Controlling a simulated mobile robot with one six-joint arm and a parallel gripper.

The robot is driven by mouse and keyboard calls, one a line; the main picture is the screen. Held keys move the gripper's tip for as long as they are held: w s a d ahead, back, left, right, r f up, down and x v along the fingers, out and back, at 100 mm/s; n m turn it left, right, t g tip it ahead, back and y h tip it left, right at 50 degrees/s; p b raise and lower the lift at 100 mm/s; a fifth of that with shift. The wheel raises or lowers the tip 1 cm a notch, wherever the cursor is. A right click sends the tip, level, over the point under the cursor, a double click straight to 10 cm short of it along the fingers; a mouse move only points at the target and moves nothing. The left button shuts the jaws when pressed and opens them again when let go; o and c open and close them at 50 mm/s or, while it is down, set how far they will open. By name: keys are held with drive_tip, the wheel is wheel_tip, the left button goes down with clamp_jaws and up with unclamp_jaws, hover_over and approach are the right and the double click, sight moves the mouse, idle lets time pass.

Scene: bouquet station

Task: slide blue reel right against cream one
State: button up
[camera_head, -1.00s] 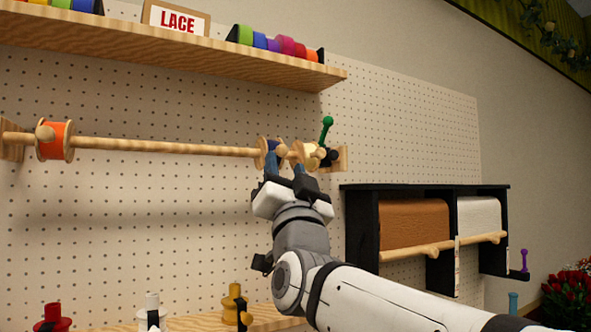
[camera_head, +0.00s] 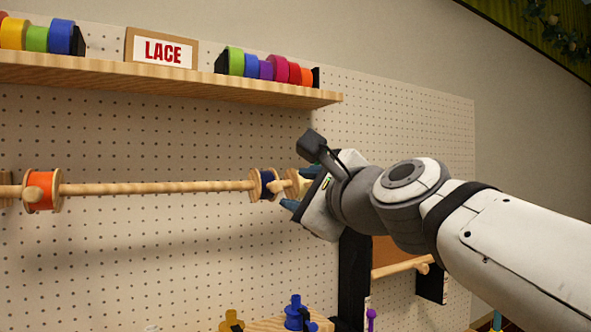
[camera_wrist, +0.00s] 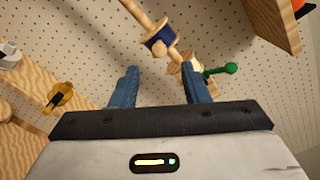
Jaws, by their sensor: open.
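The blue reel (camera_head: 266,185) is threaded on the wooden rod (camera_head: 160,187) near its right end; it shows at the top of the wrist view (camera_wrist: 160,40). The cream reel (camera_head: 296,183) is just right of it, partly hidden by my gripper in the head view. In the wrist view the cream reel (camera_wrist: 192,69) is partly behind a finger. A short pale wooden part shows between the two; I cannot tell whether they touch. My gripper (camera_head: 298,189) is open and empty, its blue fingers (camera_wrist: 160,72) at the reels' right side, not closed on either.
An orange reel (camera_head: 41,190) is far left on the rod. A green knob (camera_wrist: 220,69) stands beside the cream reel. A shelf (camera_head: 170,76) with ribbon rolls and a LACE sign runs above. A dark-framed holder (camera_head: 354,277) is below right.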

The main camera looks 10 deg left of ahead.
sight(277, 187)
drive_tip(key=p+x, duration=0.1)
drive_tip(key=x, duration=0.6)
drive_tip(key=shift+w+a, duration=0.25)
drive_tip(key=shift+w, duration=0.05)
drive_tip(key=shift+c, duration=0.3)
clamp_jaws()
